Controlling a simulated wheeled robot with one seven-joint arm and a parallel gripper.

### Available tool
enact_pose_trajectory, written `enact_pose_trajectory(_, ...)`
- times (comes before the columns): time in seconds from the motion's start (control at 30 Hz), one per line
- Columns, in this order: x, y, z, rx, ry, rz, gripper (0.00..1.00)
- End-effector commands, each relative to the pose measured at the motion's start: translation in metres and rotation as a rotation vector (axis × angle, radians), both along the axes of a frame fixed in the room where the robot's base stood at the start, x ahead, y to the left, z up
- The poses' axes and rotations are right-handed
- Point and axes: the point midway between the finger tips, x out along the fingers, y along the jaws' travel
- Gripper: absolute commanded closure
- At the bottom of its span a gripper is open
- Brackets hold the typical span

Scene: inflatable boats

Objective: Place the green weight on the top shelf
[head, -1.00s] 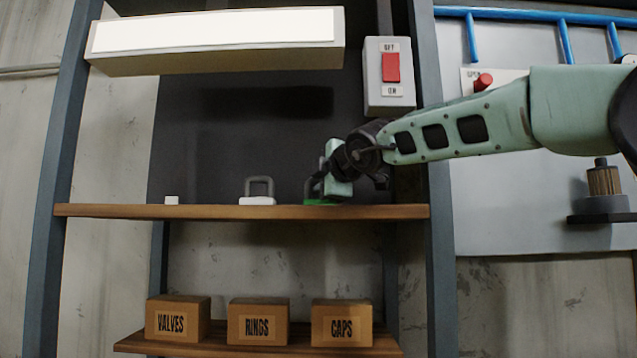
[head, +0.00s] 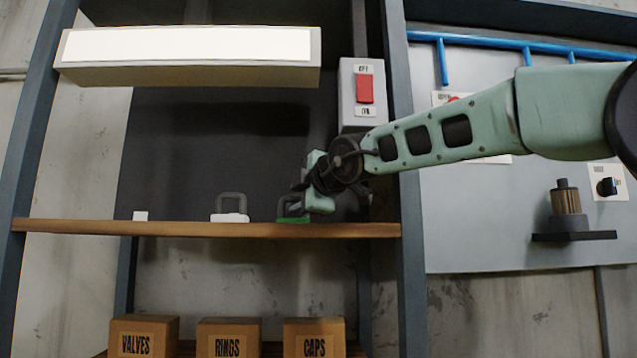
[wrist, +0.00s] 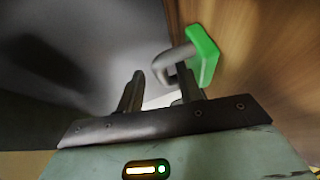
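The green weight (head: 293,220) has a flat green base and a grey loop handle. It sits on the wooden shelf (head: 180,229), the upper of two shelves in the head view, near its right end. My gripper (head: 299,198) is at the weight, partly covering it in the head view. In the wrist view the fingers of my gripper (wrist: 160,83) are apart. The grey handle of the green weight (wrist: 205,55) reaches down to the fingertips, close to the right finger. Whether the finger touches it I cannot tell.
A white weight (head: 230,217) with a grey handle and a small white block (head: 140,216) stand left on the same shelf. A lamp (head: 185,60) hangs above. A switch box (head: 362,95) is at the right post. Labelled boxes (head: 228,338) stand below.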

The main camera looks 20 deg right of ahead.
Motion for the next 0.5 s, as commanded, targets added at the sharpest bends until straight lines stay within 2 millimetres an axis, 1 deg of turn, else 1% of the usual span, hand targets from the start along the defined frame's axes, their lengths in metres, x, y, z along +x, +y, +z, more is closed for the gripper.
enact_pose_trajectory(0.03, -0.001, 0.001, 0.008, -0.004, 0.005, 0.002, 0.64)
enact_pose_trajectory(0.27, -0.009, 0.002, 0.01, -0.008, 0.005, 0.005, 0.64)
enact_pose_trajectory(0.5, -0.021, -0.002, 0.011, -0.005, 0.007, 0.003, 0.64)
